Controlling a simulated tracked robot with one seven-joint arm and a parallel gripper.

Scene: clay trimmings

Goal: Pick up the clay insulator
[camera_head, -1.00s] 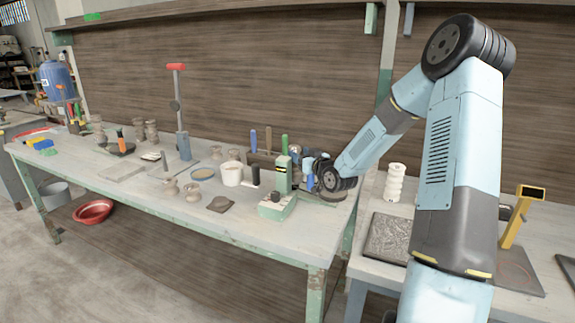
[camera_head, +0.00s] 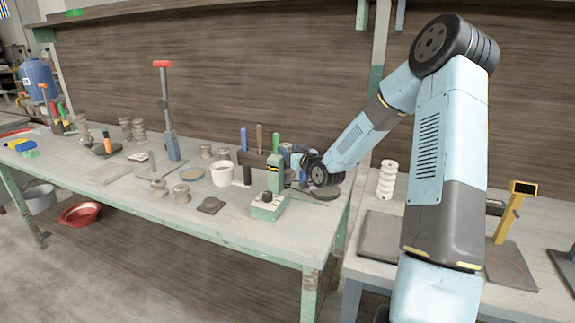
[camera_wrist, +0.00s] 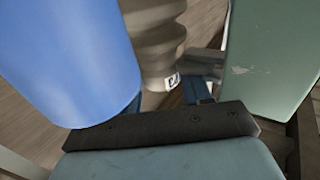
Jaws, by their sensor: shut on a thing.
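The clay insulator (camera_wrist: 152,38) is a grey-brown ribbed piece with a small black-and-white tag, at the top middle of the wrist view. My gripper (camera_head: 299,164) is low at the right end of the long bench, just behind a green stand. In the wrist view my gripper (camera_wrist: 200,88) shows only in part, close against the insulator's tagged end, and is shut on it. The far side of the grip is hidden. In the head view the held insulator cannot be made out behind the stand and my wrist.
The green stand (camera_head: 268,207) is close in front of my gripper. A rack with upright handles (camera_head: 243,140) is to its left. A white cup (camera_head: 222,174), several clay spools (camera_head: 181,194) and a dark slab (camera_head: 210,205) are further left. A white ribbed piece (camera_head: 387,180) stands on the right table.

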